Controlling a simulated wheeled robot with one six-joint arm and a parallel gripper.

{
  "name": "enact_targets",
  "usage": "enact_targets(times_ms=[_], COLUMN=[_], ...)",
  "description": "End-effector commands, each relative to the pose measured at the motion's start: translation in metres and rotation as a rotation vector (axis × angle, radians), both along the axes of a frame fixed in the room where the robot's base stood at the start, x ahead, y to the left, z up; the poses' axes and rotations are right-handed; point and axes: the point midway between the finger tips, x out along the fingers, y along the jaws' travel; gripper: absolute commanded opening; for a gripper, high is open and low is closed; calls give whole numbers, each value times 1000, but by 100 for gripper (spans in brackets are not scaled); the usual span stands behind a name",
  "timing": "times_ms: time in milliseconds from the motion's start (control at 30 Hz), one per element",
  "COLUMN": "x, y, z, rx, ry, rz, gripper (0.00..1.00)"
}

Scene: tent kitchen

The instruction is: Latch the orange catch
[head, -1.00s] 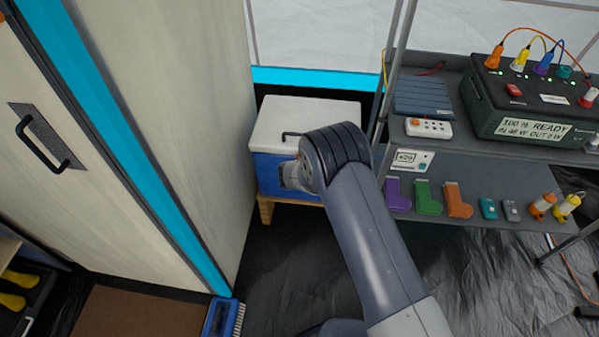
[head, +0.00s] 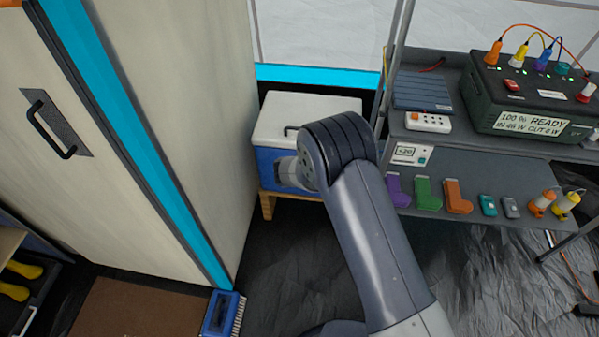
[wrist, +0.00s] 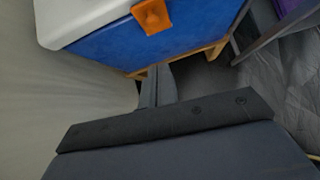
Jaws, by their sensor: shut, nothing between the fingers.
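The orange catch (wrist: 152,16) sits on the front of a blue cool box (wrist: 110,48) under its white lid (wrist: 75,18) in the wrist view. In the head view the box (head: 268,165) and its closed-looking lid (head: 310,110) show behind my arm, and the catch is hidden there. My gripper (wrist: 158,75) shows in the wrist view, its fingers together and empty, below the catch and apart from it, near the box's lower edge. I cannot tell whether the catch is fastened.
The box stands on a wooden stand (head: 268,205). A pale cabinet (head: 190,120) is close on the left. A grey shelf rack (head: 480,180) with a power station (head: 530,95) stands on the right. A brush (head: 222,313) lies on the floor at front.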

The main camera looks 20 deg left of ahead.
Motion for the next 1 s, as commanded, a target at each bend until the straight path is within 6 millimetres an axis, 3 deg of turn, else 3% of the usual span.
enact_targets(times_ms=[200,400,833,1000], x=[-12,-18,-20,-18], y=[-2,-3,-4,-4], z=[45,67,72,64], rx=[-1,-1,-2,-3], ry=[1,2,3,4], rz=[1,-1,0,0], gripper=[0,0,0,0])
